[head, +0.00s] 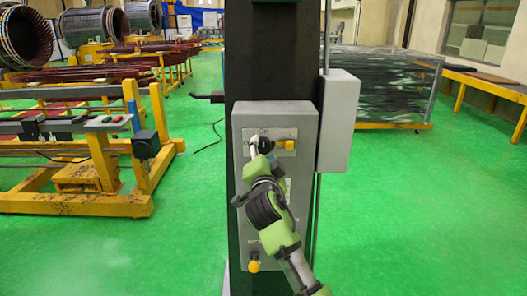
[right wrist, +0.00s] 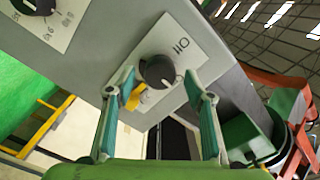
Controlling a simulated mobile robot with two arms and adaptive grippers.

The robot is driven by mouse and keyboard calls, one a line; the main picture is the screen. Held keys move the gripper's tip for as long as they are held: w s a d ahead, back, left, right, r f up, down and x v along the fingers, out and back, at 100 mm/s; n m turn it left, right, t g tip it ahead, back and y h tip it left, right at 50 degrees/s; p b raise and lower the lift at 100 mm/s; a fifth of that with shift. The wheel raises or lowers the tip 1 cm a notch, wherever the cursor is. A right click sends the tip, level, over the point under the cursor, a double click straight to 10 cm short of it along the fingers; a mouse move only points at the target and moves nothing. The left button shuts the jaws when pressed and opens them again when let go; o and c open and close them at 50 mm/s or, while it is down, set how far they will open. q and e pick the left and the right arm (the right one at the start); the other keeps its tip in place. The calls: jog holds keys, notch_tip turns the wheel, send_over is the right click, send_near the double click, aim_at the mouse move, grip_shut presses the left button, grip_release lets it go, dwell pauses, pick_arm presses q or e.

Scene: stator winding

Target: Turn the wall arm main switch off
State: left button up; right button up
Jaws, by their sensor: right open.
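A grey switch box (head: 298,205) is fixed to a dark column. A yellow switch handle (head: 285,144) sits on a light plate near the top of the box. My right gripper (head: 258,143) is at that plate, left of the yellow handle, and hides part of it. In the right wrist view a black round knob (right wrist: 157,71) sits on a white marked plate (right wrist: 190,50), with a yellow piece (right wrist: 134,98) beside it. My right gripper (right wrist: 164,90) is open there, its fingertips on either side of the knob; contact is unclear. My left gripper is out of view.
Another yellow knob (head: 254,266) is low on the box. A second black knob (right wrist: 38,4) shows in the wrist view. A smaller grey box (head: 339,120) juts out right of the column. Yellow frames (head: 100,165) stand at left. Green floor is clear at right.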

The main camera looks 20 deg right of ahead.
jog(key=shift+x, duration=0.8)
jog(key=shift+c, duration=0.3)
jog(key=c, duration=1)
jog(key=shift+c, duration=0.2)
